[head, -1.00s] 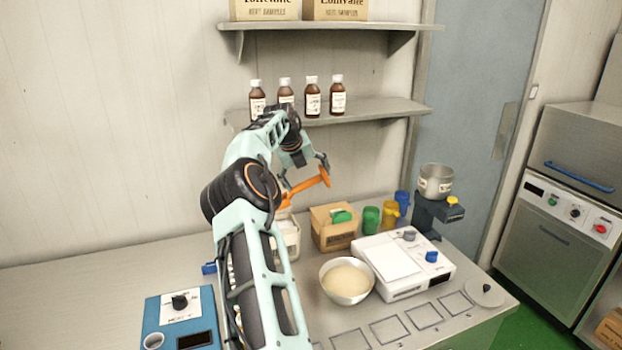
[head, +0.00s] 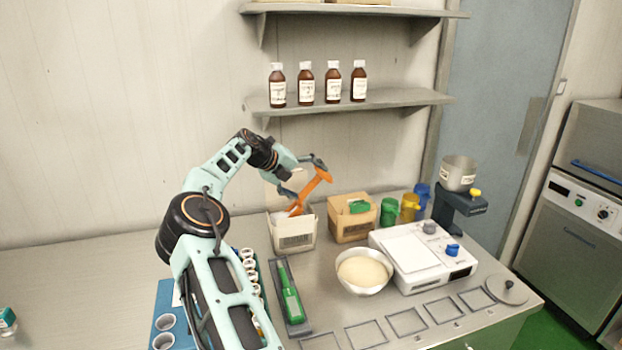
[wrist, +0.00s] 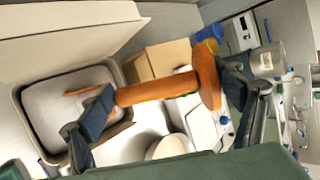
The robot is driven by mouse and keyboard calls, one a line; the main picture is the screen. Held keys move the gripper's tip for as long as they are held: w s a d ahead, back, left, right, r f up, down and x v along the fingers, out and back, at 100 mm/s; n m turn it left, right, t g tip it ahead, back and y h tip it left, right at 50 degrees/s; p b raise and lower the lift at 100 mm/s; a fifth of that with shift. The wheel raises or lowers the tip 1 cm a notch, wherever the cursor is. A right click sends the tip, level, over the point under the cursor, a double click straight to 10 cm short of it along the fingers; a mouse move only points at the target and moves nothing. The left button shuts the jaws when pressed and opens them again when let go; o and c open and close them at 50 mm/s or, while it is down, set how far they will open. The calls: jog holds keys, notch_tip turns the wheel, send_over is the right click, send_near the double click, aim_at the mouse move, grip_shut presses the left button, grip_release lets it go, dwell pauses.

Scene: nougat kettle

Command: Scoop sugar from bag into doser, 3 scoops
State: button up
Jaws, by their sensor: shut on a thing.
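My gripper (head: 303,177) is shut on an orange scoop (head: 314,189) with a T-shaped end. The scoop is tilted, its lower end at the mouth of the open white sugar bag (head: 294,241). In the wrist view, the scoop (wrist: 155,92) lies across between the fingers, and an orange edge shows over the white sugar in the bag (wrist: 68,108). How deep the scoop's bowl sits is hidden. A metal cup on a dark stand (head: 459,174), which looks like the doser, stands at the back right.
A cardboard box (head: 351,226) stands right of the bag, then green (head: 389,212), yellow and blue cups. A bowl of pale powder (head: 364,271) and a white scale (head: 425,262) are in front. A green-handled tool (head: 289,296) lies in a tray. Bottles stand on the shelf above (head: 350,98).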

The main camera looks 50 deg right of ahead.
aim_at(330, 175)
notch_tip(330, 175, down, 2)
jog(key=shift+w+a, duration=0.1)
jog(key=shift+a, duration=0.05)
jog(key=shift+y+p, duration=0.4)
jog(key=shift+p, duration=0.3)
jog(key=shift+s+d+f+m+t+y, duration=0.2)
jog(key=shift+d+f+t+y, duration=0.1)
jog(key=shift+f+y, duration=0.15)
jog(key=shift+s+d+f+m+t+y, duration=0.2)
jog(key=shift+f+t+y, duration=0.15)
jog(key=shift+f, duration=0.15)
jog(key=shift+s+d+r+m+t+y+p, duration=0.25)
jog(key=shift+s+d+r+t+y+p, duration=0.35)
jog(key=shift+d+r+y, duration=0.4)
jog(key=shift+s+d+r+m+t+y+p, duration=0.2)
jog(key=shift+s+d+r+t+y+p, duration=0.4)
jog(key=shift+r, duration=0.55)
jog(key=shift+s+d+r+m+t+y+p, duration=0.25)
jog(key=shift+s+d+r+t+y+p, duration=0.25)
jog(key=shift+d+r+y, duration=0.45)
jog(key=shift+a+r, duration=0.1)
jog(key=shift+r, duration=0.05)
jog(key=shift+s, duration=0.1)
